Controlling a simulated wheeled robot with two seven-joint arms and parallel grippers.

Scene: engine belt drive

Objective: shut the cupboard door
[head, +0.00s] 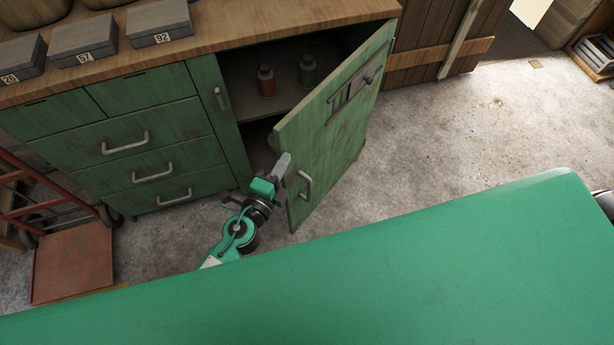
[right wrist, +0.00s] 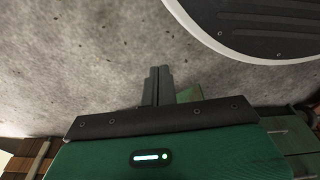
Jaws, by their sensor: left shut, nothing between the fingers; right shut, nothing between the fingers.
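The green cupboard door (head: 340,115) stands wide open in the head view, swung out from the cupboard front. Its handle (head: 305,185) and slotted vent panel show on the face turned toward me. My left gripper (head: 284,162) is shut and empty at the door's free edge, its fingertips overlapping that edge in the picture; I cannot tell whether they touch it. My right gripper (right wrist: 158,85) shows in the right wrist view, shut and empty above the grey floor. It is outside the head view.
Inside the open cupboard, a red bottle (head: 266,81) and a green bottle (head: 307,71) stand on a shelf. Green drawers (head: 155,145) lie left of it. A red hand truck (head: 73,262) stands at far left. Concrete floor (head: 450,130) right of the door is clear.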

